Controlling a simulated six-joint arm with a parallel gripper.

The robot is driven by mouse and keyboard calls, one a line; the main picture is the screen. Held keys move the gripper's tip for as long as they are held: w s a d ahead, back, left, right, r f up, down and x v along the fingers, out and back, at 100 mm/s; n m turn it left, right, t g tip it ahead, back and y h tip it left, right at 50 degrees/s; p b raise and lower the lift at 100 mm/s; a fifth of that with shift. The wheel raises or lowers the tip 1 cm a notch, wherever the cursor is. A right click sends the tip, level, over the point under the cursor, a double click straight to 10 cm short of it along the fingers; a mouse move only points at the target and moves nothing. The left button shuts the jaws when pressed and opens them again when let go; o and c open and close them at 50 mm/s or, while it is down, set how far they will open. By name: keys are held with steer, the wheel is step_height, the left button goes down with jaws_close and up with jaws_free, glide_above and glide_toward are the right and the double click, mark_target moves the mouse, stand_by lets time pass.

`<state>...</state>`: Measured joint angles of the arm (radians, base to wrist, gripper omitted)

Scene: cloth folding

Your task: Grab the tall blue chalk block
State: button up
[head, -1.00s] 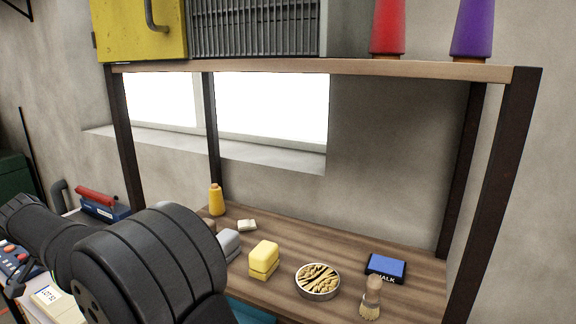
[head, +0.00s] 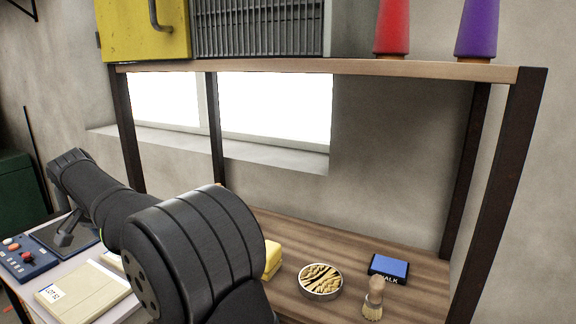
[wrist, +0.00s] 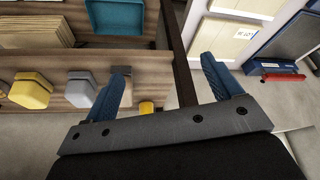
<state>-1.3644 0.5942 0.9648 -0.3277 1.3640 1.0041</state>
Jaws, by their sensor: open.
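A blue-topped block (head: 388,267) with a dark side marked CHALK lies at the right of the wooden shelf in the head view. It looks low and flat there; I see no tall blue block. It does not show in the wrist view. My gripper (wrist: 164,66) is open and empty, its two blue fingers apart in the wrist view. A dark upright post (wrist: 183,75) shows between the fingers. In the head view my arm hides the gripper.
A bowl of brown pieces (head: 320,281) and a brush (head: 374,298) stand left and in front of the chalk block. The wrist view shows a yellow block (wrist: 31,90), a grey block (wrist: 82,88) and a teal tray (wrist: 113,17). Shelf posts (head: 497,195) stand at the right.

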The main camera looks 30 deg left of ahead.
steer(key=w+d+r, duration=0.4)
steer(key=w+d, duration=0.1)
steer(key=w, duration=0.4)
steer(key=w+d+r, duration=0.4)
steer(key=w, duration=0.5)
steer(key=w+d+f+n+y, duration=0.1)
steer(key=w+d+f+n, duration=0.3)
steer(key=w+d, duration=1)
steer(key=shift+w+d+f+g, duration=0.15)
steer(key=shift+w+f+g, duration=0.15)
steer(key=shift+w+f, duration=0.55)
steer(key=shift+w+r, duration=0.15)
steer(key=shift+r, duration=0.05)
steer(key=c, duration=0.5)
